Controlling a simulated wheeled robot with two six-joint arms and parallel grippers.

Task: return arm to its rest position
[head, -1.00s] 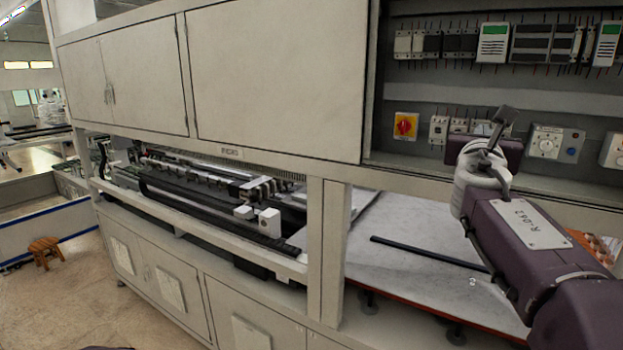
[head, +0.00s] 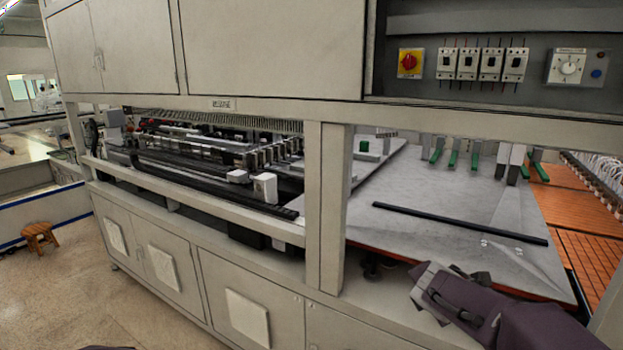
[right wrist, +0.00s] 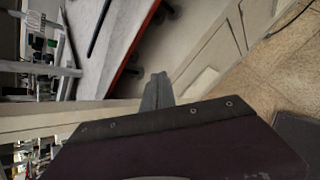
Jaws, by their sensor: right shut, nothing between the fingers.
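My right arm comes in from the lower right of the head view, low in front of the machine's work table. Its purple forearm ends in a pale wrist part, and the fingers are hard to make out there. In the right wrist view my right gripper (right wrist: 157,82) shows its two grey fingers together with nothing between them. It is apart from the table and hangs in front of the machine's pale frame. My left gripper is in neither view.
The grey table (head: 440,180) has a red-orange edge and bears a black bar (head: 458,223). A beige post (head: 327,205) stands left of it. A switch panel (head: 483,60) is above. Orange slats (head: 590,240) lie at right. A wooden stool (head: 39,236) stands on open floor at left.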

